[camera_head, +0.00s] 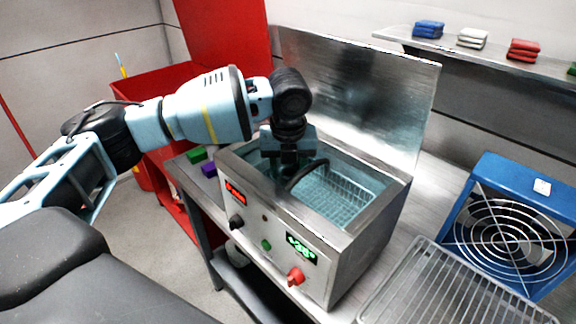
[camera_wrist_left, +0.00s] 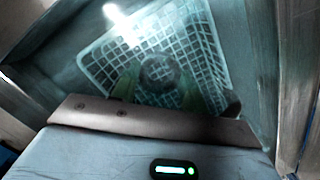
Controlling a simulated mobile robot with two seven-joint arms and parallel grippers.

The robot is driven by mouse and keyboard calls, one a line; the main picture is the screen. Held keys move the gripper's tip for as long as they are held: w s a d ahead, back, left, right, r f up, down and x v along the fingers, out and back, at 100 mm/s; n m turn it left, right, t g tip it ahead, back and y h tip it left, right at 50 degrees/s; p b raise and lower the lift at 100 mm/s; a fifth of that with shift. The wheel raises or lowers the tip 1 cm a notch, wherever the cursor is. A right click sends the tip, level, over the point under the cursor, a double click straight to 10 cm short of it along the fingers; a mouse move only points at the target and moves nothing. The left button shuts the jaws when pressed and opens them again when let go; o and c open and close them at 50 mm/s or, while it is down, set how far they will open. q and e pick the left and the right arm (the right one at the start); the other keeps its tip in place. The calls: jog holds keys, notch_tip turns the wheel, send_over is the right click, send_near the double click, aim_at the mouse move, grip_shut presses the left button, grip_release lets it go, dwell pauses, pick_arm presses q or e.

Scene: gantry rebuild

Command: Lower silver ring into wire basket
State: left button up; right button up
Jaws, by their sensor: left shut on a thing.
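The wire basket (camera_head: 345,196) is a pale mesh basket inside the steel tank of the washer (camera_head: 345,255). It also shows in the left wrist view (camera_wrist_left: 205,50), below my gripper. My left gripper (camera_head: 287,172) points down into the left part of the tank opening. In the left wrist view, the silver ring (camera_wrist_left: 158,72) is a dim round shape between the two fingers, and the gripper is shut on it. The basket mesh lies behind it. In the head view the ring is hidden by the gripper and tank front. I cannot tell whether it touches the basket.
A black curved handle (camera_head: 306,174) rises beside my gripper. The tank's raised steel lid (camera_head: 355,95) stands behind. A blue fan (camera_head: 515,225) and a wire rack (camera_head: 445,290) are to the right. Green (camera_head: 196,155) and purple (camera_head: 209,170) blocks lie left of the washer.

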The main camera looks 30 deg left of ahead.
pick_arm(q)
jog(key=shift+f, duration=0.65)
pick_arm(e)
jog(key=shift+s+f, duration=0.1)
dwell(0.3)
pick_arm(q)
jog(key=o, duration=1.2)
jog(key=shift+c, duration=0.2)
